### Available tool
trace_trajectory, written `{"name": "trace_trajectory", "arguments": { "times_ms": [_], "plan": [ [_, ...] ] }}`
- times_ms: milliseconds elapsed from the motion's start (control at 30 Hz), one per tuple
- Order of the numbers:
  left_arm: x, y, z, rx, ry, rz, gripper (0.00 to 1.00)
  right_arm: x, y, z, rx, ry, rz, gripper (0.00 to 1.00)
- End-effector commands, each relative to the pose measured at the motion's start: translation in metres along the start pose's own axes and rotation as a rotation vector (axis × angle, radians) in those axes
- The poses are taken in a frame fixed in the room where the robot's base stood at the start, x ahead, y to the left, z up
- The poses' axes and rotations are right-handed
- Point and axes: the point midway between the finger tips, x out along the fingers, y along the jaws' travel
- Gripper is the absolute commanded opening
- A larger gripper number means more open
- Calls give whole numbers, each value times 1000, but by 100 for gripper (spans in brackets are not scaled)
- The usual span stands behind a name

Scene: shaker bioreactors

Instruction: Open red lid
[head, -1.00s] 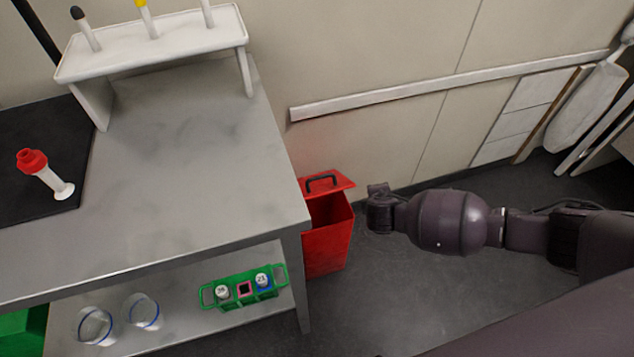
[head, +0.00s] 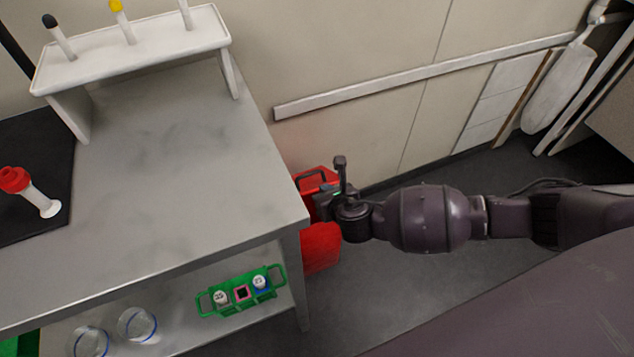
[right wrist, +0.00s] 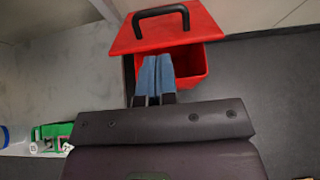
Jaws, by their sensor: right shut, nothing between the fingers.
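The red lid (head: 316,180) with its black handle sits at the top of a red bin (head: 320,248) beside the table. In the right wrist view the lid (right wrist: 160,30) is tilted, and the bin's open inside (right wrist: 188,62) shows below its edge. My right gripper (head: 325,194) is at the bin's mouth, just in front of the lid. In the right wrist view its blue fingertips (right wrist: 156,60) are together and empty, close to the lid's lower edge. I cannot tell whether they touch it. My left gripper is not in view.
A grey metal table (head: 190,170) stands left of the bin, with a white rack (head: 130,55) on top. A green tube holder (head: 240,292) is on its lower shelf. The wall is behind the bin. Floor (head: 400,290) is clear to the right.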

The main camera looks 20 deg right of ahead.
Motion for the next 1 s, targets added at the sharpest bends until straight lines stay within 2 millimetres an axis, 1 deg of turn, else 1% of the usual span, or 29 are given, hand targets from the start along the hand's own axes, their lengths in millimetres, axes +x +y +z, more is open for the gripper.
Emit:
{"name": "trace_trajectory", "arguments": {
  "times_ms": [167, 300, 400, 533, 700, 833, 1000],
  "plan": [
    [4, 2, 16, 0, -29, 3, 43, 21, 0, -6, 0, 7, -2, 0],
    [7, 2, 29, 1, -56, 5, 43, 45, 0, -9, 1, 11, -1, 0],
    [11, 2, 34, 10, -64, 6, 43, 61, 0, -10, 2, 12, -2, 0],
    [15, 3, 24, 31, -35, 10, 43, 79, 0, -8, 2, 10, -1, 0],
    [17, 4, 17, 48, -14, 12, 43, 94, 0, -5, 2, 6, -2, 0],
    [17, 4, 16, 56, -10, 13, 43, 98, 0, -2, 3, 3, -2, 0],
    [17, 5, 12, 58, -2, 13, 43, 98, 0, 0, 3, 1, -1, 0]
  ]
}}
